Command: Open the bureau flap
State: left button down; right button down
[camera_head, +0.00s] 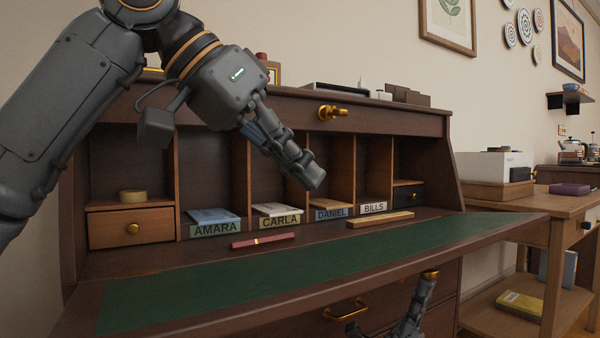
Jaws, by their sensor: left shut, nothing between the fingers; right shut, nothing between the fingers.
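The bureau flap (300,268) is folded down and lies as a flat writing surface with a green inlay and a brown wooden border. Behind it the bureau's compartments (335,165) stand exposed, with a brass knob (331,112) on the rail above them. My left gripper (312,180) is shut and empty, in front of the pigeonholes and above the flap, apart from it as far as I can tell. My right gripper (357,328) is low at the bottom edge, below the flap's front edge and near a brass drawer handle (346,310). It is shut and partly cut off.
Labelled slots AMARA (215,229), CARLA (280,222), DANIEL (331,213) and BILLS (373,207) hold papers. A red stick-like item (262,240) and a wooden strip (380,219) lie before them. A side table (530,205) stands close at right. The green inlay is clear.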

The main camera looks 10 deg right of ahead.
aim_at(369, 275)
pick_arm(q)
jog(key=x, duration=0.7)
jog(key=shift+d+f, duration=0.1)
jog(key=shift+f, duration=0.2)
jog(key=shift+s+f, duration=0.2)
jog(key=shift+f, duration=0.8)
jog(key=shift+s+f, duration=0.15)
jog(key=shift+f, duration=0.55)
jog(key=shift+s+d+f+t, duration=0.15)
jog(key=shift+s+f+t, duration=0.15)
jog(key=shift+f, duration=0.35)
